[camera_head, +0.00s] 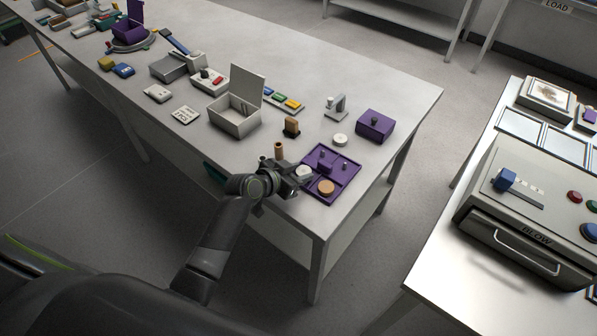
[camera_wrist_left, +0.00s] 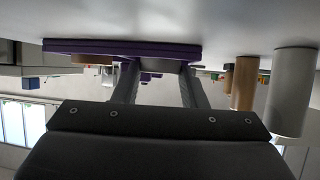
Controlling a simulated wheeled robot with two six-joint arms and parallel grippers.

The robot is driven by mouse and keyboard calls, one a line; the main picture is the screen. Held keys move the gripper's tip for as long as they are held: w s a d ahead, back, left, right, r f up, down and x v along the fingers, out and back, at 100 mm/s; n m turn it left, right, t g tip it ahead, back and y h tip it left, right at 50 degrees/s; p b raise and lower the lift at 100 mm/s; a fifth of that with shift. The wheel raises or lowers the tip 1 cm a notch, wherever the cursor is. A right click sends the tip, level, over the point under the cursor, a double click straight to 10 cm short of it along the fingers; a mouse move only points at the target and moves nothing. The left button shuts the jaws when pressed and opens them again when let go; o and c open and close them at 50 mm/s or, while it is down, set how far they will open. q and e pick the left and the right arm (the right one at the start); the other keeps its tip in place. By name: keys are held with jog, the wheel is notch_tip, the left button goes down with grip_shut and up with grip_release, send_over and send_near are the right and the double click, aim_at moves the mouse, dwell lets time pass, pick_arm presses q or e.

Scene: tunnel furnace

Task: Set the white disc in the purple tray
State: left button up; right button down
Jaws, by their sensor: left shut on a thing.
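The purple tray (camera_head: 343,186) lies near the table's front right corner. It holds a tan disc (camera_head: 326,188) and purple parts with small pegs. My left gripper (camera_head: 300,175) is at the tray's left edge, shut on a white disc (camera_head: 304,171) at its fingertips. I cannot tell whether the disc touches the tray. Another white round piece (camera_head: 340,140) lies on the table behind the tray. My right gripper is not in view.
A purple box (camera_head: 375,125), a small grey stand (camera_head: 336,106) and an open white box (camera_head: 236,117) stand farther back.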

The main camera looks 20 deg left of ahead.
pick_arm(q)
jog(key=o, duration=1.4)
jog(key=shift+c, duration=0.2)
jog(key=shift+r+p, duration=3.2)
jog(key=shift+r, duration=0.45)
